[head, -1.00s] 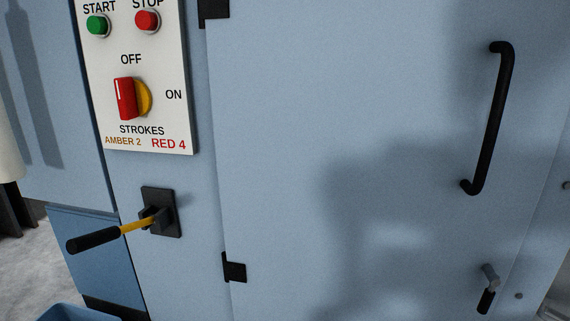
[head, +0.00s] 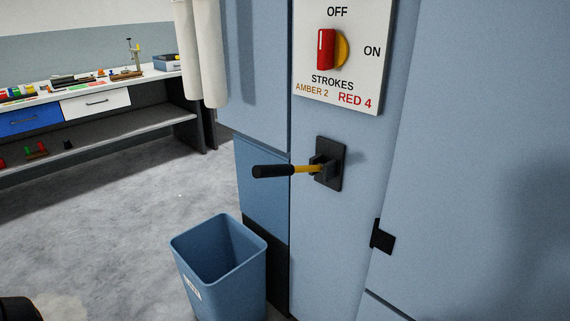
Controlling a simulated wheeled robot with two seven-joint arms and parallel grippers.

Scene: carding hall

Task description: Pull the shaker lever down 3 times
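The shaker lever (head: 273,171) has a black grip on a yellow shaft. It sticks out to the left from a black bracket plate (head: 334,150) on the light blue machine front, and looks roughly level. Nothing touches it. Above it, a white panel (head: 360,75) carries a red and yellow rotary switch (head: 327,49), OFF and ON marks, and the words STROKES, AMBER 2 and RED 4. Neither of my grippers can be made out in the head view.
A blue bin (head: 222,264) stands on the floor below and left of the lever. A workbench (head: 95,96) with tools and drawers is at the far left. Grey floor (head: 110,215) between is clear. A dark object (head: 15,308), not identifiable, shows at the bottom left corner.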

